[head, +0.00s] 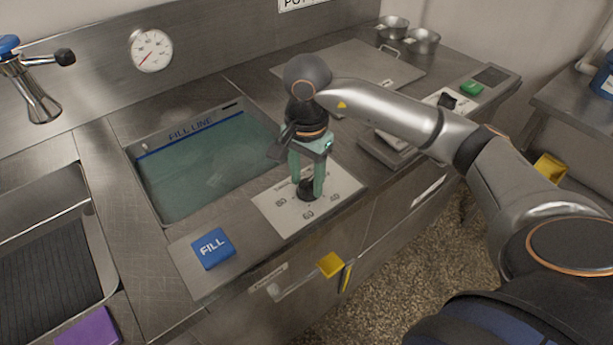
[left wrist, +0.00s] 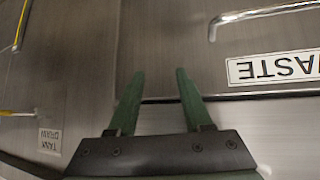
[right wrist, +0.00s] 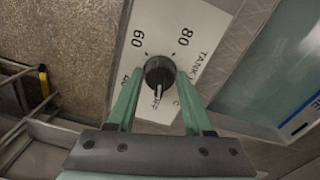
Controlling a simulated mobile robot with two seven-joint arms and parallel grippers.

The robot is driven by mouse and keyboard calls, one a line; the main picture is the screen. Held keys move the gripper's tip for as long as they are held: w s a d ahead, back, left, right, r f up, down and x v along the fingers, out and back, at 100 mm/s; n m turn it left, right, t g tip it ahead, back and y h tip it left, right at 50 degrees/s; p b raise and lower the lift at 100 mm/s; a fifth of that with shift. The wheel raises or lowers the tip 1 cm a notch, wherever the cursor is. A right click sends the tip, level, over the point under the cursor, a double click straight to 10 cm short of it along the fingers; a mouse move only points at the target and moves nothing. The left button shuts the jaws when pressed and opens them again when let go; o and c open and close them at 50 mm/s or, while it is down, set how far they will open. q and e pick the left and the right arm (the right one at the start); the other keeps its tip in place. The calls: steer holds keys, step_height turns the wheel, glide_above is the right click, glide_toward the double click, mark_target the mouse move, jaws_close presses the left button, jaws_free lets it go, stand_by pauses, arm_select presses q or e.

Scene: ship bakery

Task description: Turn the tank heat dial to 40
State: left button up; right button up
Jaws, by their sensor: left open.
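The tank heat dial (head: 308,188) is a round black knob on a white label plate (head: 283,212) beside the water tank. It also shows in the right wrist view (right wrist: 160,71), where its pale pointer mark points down at OFF. The printed 60 and 80 are clear; the 40 is partly hidden by a finger. My right gripper (head: 306,184) points down with its green fingers on either side of the knob. The fingers are apart and a small gap seems to show. My left gripper (left wrist: 156,76) is open and empty, facing metal cabinet fronts away from the dial.
The water tank (head: 154,199) with a fill line lies left of the dial. A blue FILL button (head: 212,248) sits at the front edge, and a round gauge (head: 151,50) is on the back wall.

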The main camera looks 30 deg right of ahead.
jaws_close()
steer(key=shift+m, duration=0.4)
steer(key=m+b, duration=0.1)
steer(key=m, duration=0.1)
steer(key=shift+w+m, duration=0.15)
steer(key=shift+m, duration=0.15)
steer(key=m+b, duration=0.1)
steer(key=m, duration=0.3)
steer(key=shift+w+m, duration=0.1)
steer(key=shift+m, duration=0.2)
steer(key=shift+m+b, duration=0.35)
steer(key=shift+m, duration=0.55)
steer(key=shift+w+d+m, duration=0.1)
steer(key=shift+m, duration=1.9)
